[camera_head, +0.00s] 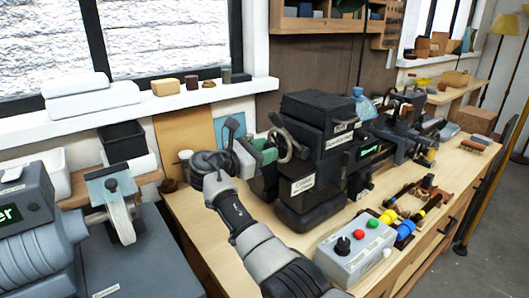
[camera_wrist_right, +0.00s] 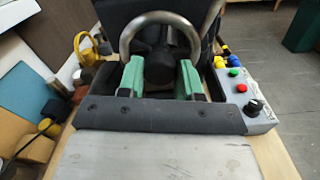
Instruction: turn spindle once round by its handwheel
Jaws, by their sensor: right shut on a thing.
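The handwheel (camera_head: 287,146) is a grey metal ring on the left side of a black machine (camera_head: 318,150). In the right wrist view the handwheel (camera_wrist_right: 160,17) arches over a dark round hub (camera_wrist_right: 159,70). My right gripper (camera_head: 262,152) is at the wheel, its green fingers showing beside the ring. In the right wrist view the right gripper (camera_wrist_right: 160,72) has one green finger on each side of the hub, shut on the handwheel. The spindle itself cannot be made out. My left gripper is not in view.
A grey control box (camera_head: 355,250) with red and green buttons and a black knob stands at the bench's front. Small yellow and blue parts (camera_head: 397,220) lie to its right. A grey machine (camera_head: 30,225) is at the left. Bare bench (camera_head: 190,205) shows left of my right arm.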

